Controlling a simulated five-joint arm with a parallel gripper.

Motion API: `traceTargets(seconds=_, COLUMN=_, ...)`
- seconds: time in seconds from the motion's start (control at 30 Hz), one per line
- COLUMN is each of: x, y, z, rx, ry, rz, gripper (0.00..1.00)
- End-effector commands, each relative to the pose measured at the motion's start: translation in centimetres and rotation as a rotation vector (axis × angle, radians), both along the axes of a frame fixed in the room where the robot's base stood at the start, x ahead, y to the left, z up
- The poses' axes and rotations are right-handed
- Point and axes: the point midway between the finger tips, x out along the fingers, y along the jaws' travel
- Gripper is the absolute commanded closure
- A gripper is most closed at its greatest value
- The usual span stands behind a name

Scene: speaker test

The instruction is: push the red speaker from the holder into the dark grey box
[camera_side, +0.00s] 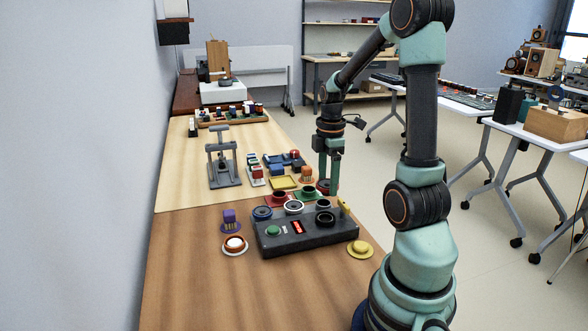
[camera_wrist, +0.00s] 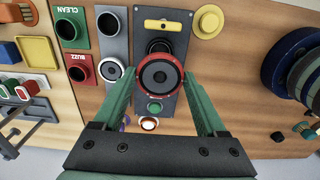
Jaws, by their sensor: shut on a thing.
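My gripper (camera_side: 328,187) points down and is shut on the red speaker (camera_wrist: 159,78). In the wrist view, its green fingers press on both sides of the red rim; the black cone faces the camera. The speaker is over the dark grey box (camera_wrist: 178,105), apparently above its surface, overlapping the box's black round socket (camera_wrist: 160,46). In the side view this box (camera_side: 312,240) has a green button, red display and black socket.
A green CLEAN tray (camera_wrist: 71,13) and red BUZZ tray (camera_wrist: 78,75) lie beside the holder. A yellow disc (camera_side: 360,248) and red-and-white button (camera_side: 235,244) flank the box. A grey press (camera_side: 222,160) stands farther back. The table's front left is bare.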

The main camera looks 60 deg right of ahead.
Motion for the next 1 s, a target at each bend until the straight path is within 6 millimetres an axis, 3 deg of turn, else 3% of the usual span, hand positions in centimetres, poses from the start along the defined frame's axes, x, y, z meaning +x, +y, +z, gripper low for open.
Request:
traceTargets(seconds=0.6, x=0.0, y=0.0, z=-5.7, rx=0.002, ry=0.002, rz=0.000, gripper=0.75)
traceTargets(seconds=1.0, x=0.0, y=0.0, z=-6.6, rx=0.001, ry=0.001, rz=0.000, gripper=0.75)
